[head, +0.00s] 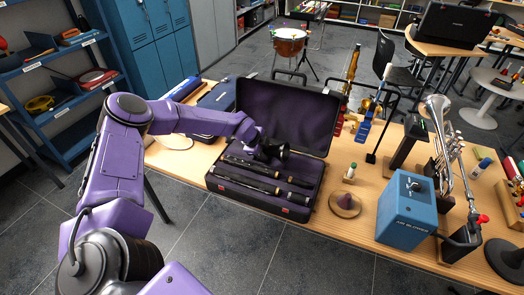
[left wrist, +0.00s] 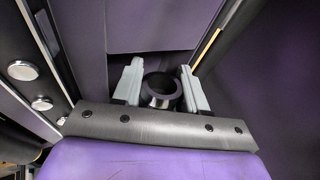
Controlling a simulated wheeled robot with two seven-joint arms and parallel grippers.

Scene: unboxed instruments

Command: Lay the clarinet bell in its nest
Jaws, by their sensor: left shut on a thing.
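The clarinet bell (head: 284,152), a black flared piece, is held above the back part of the open clarinet case (head: 213,183). In the left wrist view the bell (left wrist: 161,84) shows its round open end and a shiny metal ring. My left gripper (head: 268,148) is shut on the bell; its two grey fingers stand on either side of it in the left wrist view. Black clarinet joints (head: 247,184) with silver keys lie in the purple-lined case below. The bell's nest is not clearly seen. My right gripper is not in view.
The case lid (head: 287,112) stands open behind the gripper. A trumpet (head: 445,145) stands farther right. A dark blue case (head: 220,97) lies left of the lid.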

